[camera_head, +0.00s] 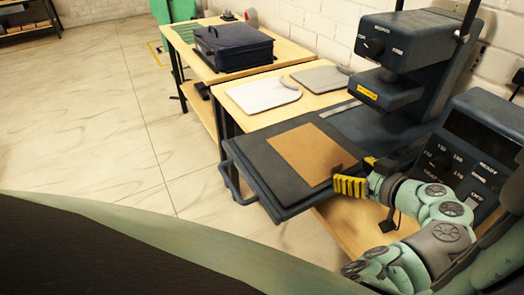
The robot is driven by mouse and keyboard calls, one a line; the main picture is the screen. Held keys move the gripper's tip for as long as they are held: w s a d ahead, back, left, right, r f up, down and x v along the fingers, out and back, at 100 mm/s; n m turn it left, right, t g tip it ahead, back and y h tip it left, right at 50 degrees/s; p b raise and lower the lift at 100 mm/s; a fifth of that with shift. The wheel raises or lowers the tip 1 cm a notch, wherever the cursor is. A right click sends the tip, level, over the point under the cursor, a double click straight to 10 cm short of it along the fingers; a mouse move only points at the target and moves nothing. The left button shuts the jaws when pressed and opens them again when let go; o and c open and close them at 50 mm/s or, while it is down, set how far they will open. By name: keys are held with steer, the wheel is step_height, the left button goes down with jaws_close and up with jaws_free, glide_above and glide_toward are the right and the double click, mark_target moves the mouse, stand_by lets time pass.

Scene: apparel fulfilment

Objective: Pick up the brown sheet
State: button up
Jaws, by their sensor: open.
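The brown sheet (302,150) lies flat on the dark lower plate (245,160) of a press machine. It is a plain tan rectangle and shows almost whole, with its near right corner close to my gripper. My gripper (348,178), with yellow and black fingers, is at that near right corner, low over the plate. Its jaws are open. Whether a finger touches the sheet or sits just above it, I cannot tell. Nothing is seen held between the fingers.
The dark press head (385,90) stands behind the plate, with a control box (465,150) at right. A white board (262,94) and a grey board (320,78) lie on the table behind. A dark blue case (233,48) sits farther back. The floor (110,110) at left is clear.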

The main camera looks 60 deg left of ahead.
mark_target(338, 165)
steer(key=a, duration=0.1)
steer(key=a+p, duration=0.1)
steer(key=a, duration=0.1)
steer(key=shift+s+f+p, duration=0.1)
steer(key=shift+f+p, duration=0.1)
steer(key=shift+p, duration=0.1)
steer(key=shift+x, duration=1.05)
steer(key=shift+d+f, duration=0.1)
steer(key=c, duration=1.1)
